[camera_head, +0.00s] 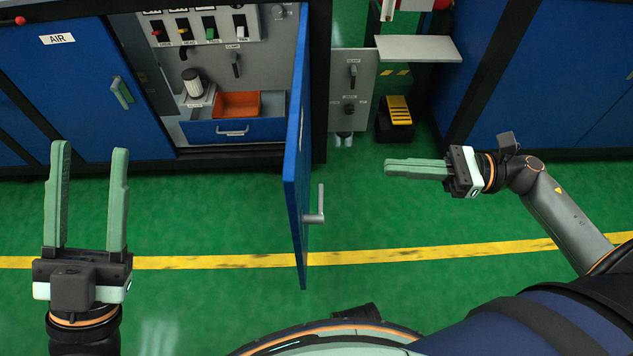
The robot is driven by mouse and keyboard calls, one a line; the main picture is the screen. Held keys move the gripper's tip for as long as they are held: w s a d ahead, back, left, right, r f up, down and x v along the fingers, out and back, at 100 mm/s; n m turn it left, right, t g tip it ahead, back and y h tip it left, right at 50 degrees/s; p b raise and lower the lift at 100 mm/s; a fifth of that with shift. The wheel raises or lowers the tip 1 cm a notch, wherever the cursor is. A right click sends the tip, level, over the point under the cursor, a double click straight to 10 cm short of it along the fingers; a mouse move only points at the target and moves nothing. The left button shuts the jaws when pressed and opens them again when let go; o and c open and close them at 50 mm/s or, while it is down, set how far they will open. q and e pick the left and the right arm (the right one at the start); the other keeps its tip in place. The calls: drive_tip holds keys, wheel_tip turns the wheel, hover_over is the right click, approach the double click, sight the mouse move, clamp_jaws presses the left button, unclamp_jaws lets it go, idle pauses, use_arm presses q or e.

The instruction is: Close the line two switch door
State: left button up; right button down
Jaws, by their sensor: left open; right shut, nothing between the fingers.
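A blue cabinet door (295,170) stands swung open toward me near the middle of the head view, seen almost edge-on. A grey lever handle (315,218) sticks out on its right side. The open cabinet bay behind it shows a grey panel with several coloured switches (197,28). I cannot read a line number on the door. My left gripper (90,155) is open and empty, well left of the door. My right gripper (388,167) is shut and empty, to the right of the door and its handle, touching neither.
A blue drawer (235,131) holding an orange bin (238,104) sits low in the bay. A closed blue door marked AIR (50,70) is at left. A grey shelf (418,48) and a yellow-and-black pedal (397,112) are right of the bay. The green floor is clear.

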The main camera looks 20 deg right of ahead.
approach(297, 169)
drive_tip(key=shift+n, duration=0.4)
drive_tip(key=x, duration=0.5)
drive_tip(key=shift+a+r, duration=0.4)
drive_tip(key=shift+w+a, duration=0.2)
drive_tip(key=shift+a, duration=0.35)
use_arm(q)
drive_tip(key=shift+s+r+m+h, duration=0.55)
drive_tip(key=shift+s+m+h, duration=0.05)
drive_tip(key=shift+h, duration=0.2)
drive_tip(key=shift+w, duration=0.1)
use_arm(e)
drive_tip(key=shift+a, duration=0.1)
